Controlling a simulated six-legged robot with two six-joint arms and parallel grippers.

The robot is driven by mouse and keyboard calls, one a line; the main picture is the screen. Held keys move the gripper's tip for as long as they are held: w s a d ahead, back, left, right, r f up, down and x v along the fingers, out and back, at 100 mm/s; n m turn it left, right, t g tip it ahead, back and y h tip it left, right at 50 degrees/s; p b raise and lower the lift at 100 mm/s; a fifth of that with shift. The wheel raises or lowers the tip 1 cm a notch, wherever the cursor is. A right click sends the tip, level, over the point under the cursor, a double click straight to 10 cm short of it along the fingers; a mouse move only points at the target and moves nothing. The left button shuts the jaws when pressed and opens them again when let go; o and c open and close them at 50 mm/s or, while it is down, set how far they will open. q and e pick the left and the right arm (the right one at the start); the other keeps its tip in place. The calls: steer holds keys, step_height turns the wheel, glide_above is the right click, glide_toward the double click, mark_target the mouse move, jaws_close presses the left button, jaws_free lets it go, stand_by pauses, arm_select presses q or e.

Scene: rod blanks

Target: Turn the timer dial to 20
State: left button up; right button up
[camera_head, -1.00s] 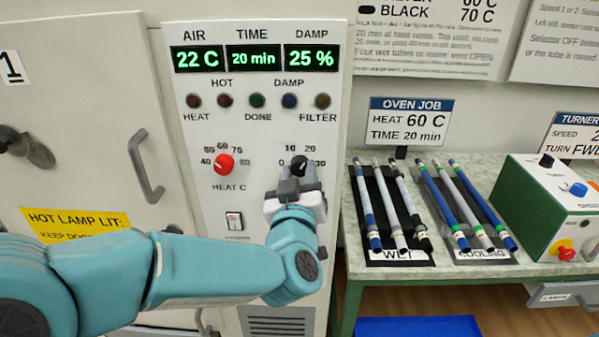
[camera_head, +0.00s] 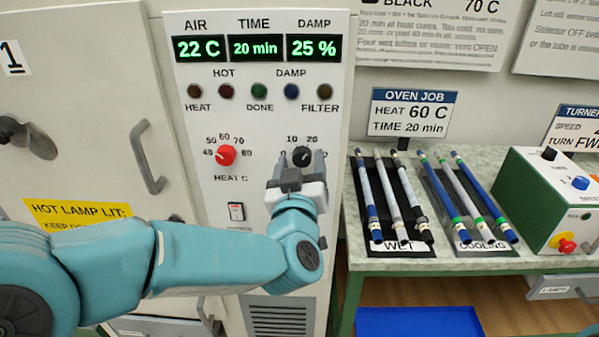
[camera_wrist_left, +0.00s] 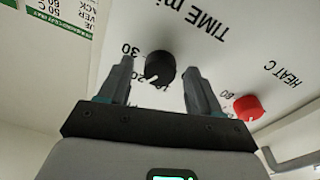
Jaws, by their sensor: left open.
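The black timer dial (camera_head: 302,156) sits on the white oven panel, with marks from 0 to 30 around it. The TIME display (camera_head: 255,47) reads 20 min. My left gripper (camera_head: 300,165) is open just below and in front of the dial, its two fingers spread to either side. In the left wrist view the dial (camera_wrist_left: 159,66) shows ahead, between the open fingertips (camera_wrist_left: 157,75) and apart from both. My right gripper is in neither view.
The red heat dial (camera_head: 226,155) is left of the timer dial, with a rocker switch (camera_head: 236,211) below. A door handle (camera_head: 147,158) stands out at left. The bench at right holds rods on a WET rack (camera_head: 404,247) and a COOLING rack (camera_head: 486,246).

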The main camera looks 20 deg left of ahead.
arm_select(q)
steer(key=b+v, duration=0.1)
steer(key=v, duration=1.5)
